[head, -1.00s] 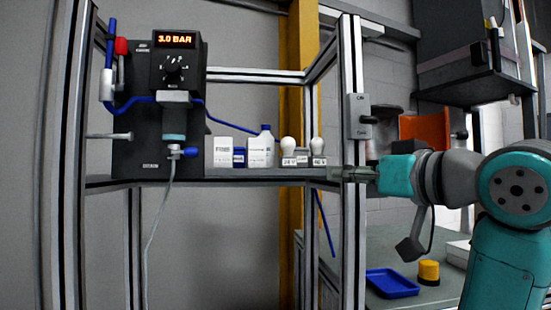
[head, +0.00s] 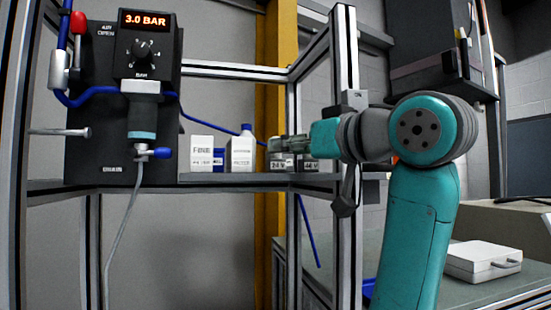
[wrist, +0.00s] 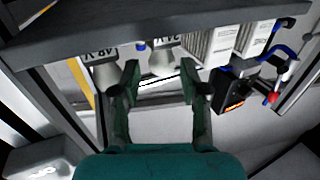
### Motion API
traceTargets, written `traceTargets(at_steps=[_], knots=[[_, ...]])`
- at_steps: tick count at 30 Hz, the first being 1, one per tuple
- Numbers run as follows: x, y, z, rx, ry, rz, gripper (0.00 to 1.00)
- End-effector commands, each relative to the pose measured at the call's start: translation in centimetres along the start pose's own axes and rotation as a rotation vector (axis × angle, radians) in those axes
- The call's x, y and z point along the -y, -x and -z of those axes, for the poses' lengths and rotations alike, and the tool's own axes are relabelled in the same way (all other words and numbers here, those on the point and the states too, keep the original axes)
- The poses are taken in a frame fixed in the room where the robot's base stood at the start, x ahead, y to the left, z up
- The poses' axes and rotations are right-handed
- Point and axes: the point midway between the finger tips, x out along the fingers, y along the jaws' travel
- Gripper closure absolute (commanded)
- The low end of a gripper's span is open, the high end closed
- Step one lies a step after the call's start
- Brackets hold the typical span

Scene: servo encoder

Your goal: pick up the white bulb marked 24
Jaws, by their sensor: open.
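The white bulb marked 24 (wrist: 164,62) stands in its holder on the shelf. In the wrist view it appears upside down, below its label and between my fingertips. My gripper (wrist: 160,75) is open around the line of the bulb, with nothing gripped; whether a finger touches it I cannot tell. In the head view my gripper (head: 288,145) covers most of the bulb, and the 24 V label (head: 278,164) shows just below. The other bulb (wrist: 104,66), with the 48 V label, stands to its left in the wrist view, outside the fingers.
A black 3.0 BAR unit (head: 110,130) is farther left. A metal post (head: 345,70) stands close to my arm.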

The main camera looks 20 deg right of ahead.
Motion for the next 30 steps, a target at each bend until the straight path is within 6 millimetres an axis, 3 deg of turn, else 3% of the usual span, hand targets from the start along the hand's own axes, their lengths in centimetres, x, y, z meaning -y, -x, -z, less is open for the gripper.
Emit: traceTargets(at_steps=[9,17,18,23,30], knots=[[0.3,-4.0,0.2,0.001,-0.001,0.002,0.56],[0.2,-4.3,0.2,-0.001,0.000,0.000,0.56],[0.2,-4.3,0.2,-0.001,0.000,0.000,0.58],[0.2,-4.3,0.2,-0.001,0.000,0.000,0.98],[0.2,-4.3,0.2,-0.001,0.000,0.000,1.00]])
